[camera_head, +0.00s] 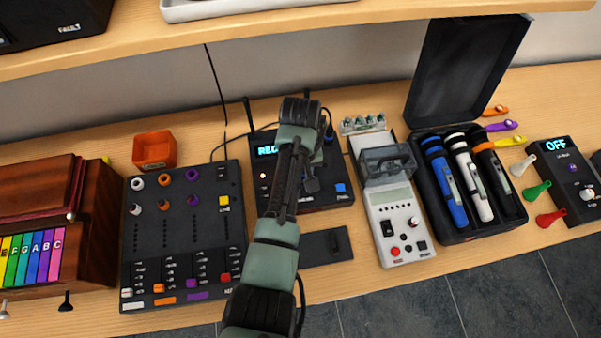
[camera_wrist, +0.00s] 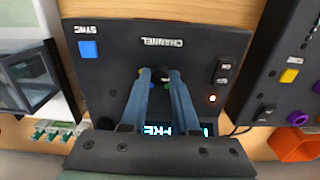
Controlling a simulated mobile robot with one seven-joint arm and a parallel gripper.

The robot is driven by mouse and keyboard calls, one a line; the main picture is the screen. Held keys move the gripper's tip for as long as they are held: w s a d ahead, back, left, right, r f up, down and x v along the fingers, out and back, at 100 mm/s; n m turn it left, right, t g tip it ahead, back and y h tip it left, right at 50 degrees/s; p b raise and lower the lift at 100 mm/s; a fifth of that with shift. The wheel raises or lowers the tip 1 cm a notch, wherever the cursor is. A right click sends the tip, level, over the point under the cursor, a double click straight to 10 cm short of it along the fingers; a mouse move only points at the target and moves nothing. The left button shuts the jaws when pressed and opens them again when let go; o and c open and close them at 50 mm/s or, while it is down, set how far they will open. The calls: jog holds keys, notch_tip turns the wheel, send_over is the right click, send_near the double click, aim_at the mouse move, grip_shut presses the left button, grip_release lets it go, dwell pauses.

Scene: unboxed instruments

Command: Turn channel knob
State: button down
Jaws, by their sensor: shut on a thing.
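A black receiver box lies on the wooden counter, seen in the head view (camera_head: 328,199) and upside down in the wrist view (camera_wrist: 107,62). Its CHANNEL label (camera_wrist: 161,42) is beside the small dark channel knob (camera_wrist: 163,74). My gripper (camera_wrist: 161,76) reaches over the box with its two fingers shut on the knob, one on each side. The fingers hide most of the knob, so its pointer direction cannot be told. Coloured dots show near the fingertips. The lit cyan display (camera_head: 266,151) is partly hidden by my arm.
The box has a blue SYNC button (camera_wrist: 88,49) and a switch (camera_wrist: 222,72). A mixer (camera_head: 180,235) stands left, a grey-white meter (camera_head: 405,225) and microphone case (camera_head: 450,90) right. A shelf (camera_head: 300,38) overhangs the back.

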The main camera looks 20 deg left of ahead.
jog(key=shift+w+n, duration=0.1)
jog(key=shift+n, duration=0.2)
jog(key=c, duration=0.7)
grip_release()
jog(key=shift+o, duration=0.2)
notch_tip(320, 180, up, 13)
jog(key=p, duration=0.1)
jog(key=shift+p, duration=0.4)
